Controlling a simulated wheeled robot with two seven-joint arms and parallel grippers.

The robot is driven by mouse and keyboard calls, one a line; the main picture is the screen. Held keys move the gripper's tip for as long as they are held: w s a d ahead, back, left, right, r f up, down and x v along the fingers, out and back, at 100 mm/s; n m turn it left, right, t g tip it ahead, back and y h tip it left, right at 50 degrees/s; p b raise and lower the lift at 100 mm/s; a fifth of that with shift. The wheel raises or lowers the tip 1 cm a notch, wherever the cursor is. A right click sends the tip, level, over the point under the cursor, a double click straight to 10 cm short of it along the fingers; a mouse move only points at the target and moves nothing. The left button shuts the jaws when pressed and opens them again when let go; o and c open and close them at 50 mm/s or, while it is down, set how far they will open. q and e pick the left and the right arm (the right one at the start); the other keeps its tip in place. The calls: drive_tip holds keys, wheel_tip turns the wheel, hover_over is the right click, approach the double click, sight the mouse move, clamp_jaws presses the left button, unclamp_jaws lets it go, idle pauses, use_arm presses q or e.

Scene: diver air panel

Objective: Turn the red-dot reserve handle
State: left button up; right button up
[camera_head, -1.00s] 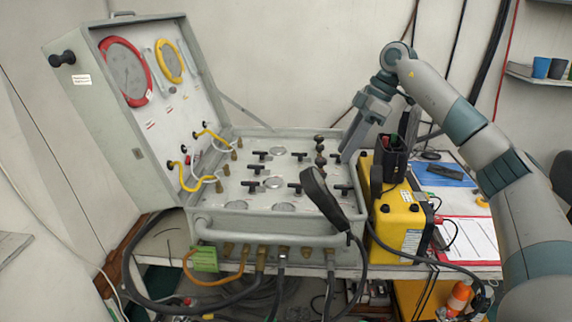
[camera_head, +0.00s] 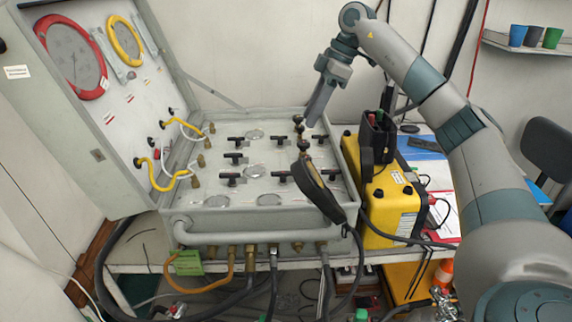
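The air panel (camera_head: 208,212) is the flat deck of an open grey case. Several black T-shaped handles stand on it, including a back-right handle (camera_head: 320,138), a front-middle handle (camera_head: 280,176) and a front-right handle (camera_head: 329,174). I cannot make out a red dot on any of them. A column of dark round knobs (camera_head: 298,120) stands near the back right. My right gripper (camera_head: 312,121) points down by the panel's back-right corner, close to these knobs in the picture. Its fingers are seen edge-on, so their opening is unclear. My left gripper is out of view.
A yellow unit (camera_head: 385,205) stands right of the case. The raised lid (camera_head: 108,120) bounds the left. Hoses hang from the front.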

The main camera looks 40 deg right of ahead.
sight(283, 172)
drive_tip(key=p+x, duration=0.4)
drive_tip(key=x, duration=1.3)
drive_tip(key=shift+d+f+p, duration=0.1)
drive_tip(key=shift+f+p, duration=0.15)
drive_tip(key=shift+p, duration=0.1)
drive_tip(key=shift+c, duration=0.5)
clamp_jaws()
